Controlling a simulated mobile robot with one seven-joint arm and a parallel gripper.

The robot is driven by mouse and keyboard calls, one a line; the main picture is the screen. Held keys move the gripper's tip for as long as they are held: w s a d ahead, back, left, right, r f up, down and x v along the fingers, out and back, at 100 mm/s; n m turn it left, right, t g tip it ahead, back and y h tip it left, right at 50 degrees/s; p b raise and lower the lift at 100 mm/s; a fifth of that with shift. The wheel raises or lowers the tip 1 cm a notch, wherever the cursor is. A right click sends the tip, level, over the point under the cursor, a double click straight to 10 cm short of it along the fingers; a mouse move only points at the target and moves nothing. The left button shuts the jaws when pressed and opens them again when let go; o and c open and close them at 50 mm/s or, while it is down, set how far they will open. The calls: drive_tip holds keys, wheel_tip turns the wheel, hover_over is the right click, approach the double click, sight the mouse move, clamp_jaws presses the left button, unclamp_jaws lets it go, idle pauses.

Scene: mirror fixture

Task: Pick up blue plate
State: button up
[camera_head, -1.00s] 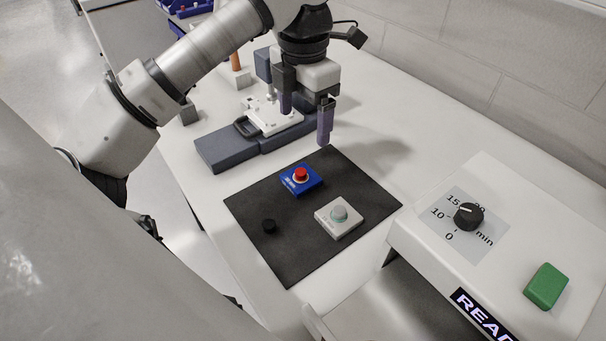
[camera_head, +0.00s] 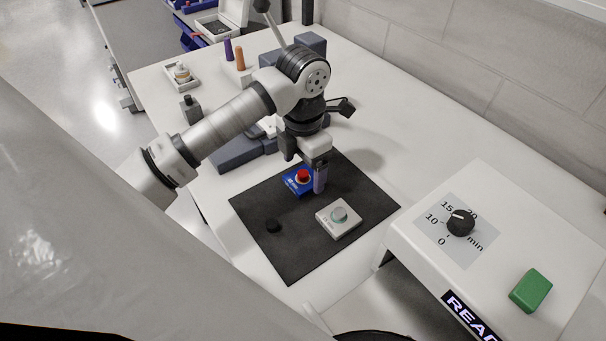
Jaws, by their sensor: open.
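The blue plate (camera_head: 291,187) is a small blue square block with a red knob (camera_head: 303,176) on top. It lies near the back of the black mat (camera_head: 283,255). A grey-white plate (camera_head: 327,226) with a pale round knob (camera_head: 338,215) lies in front of it, to the right. My gripper (camera_head: 308,178) is open, pointing down over the blue plate. One purple-grey finger shows at the plate's right side, in front of its right edge. The other finger is mostly hidden, and I cannot tell whether either touches the plate.
A white box with a dial (camera_head: 460,222) and a green block (camera_head: 530,291) stands at the right. A dark grey fixture (camera_head: 236,156) is behind my gripper. The right part of the mat is clear.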

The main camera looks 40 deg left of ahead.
drive_tip(key=shift+f, duration=1.2)
drive_tip(key=c, duration=1.2)
drive_tip(key=shift+o, duration=0.2)
drive_tip(key=shift+r, duration=0.2)
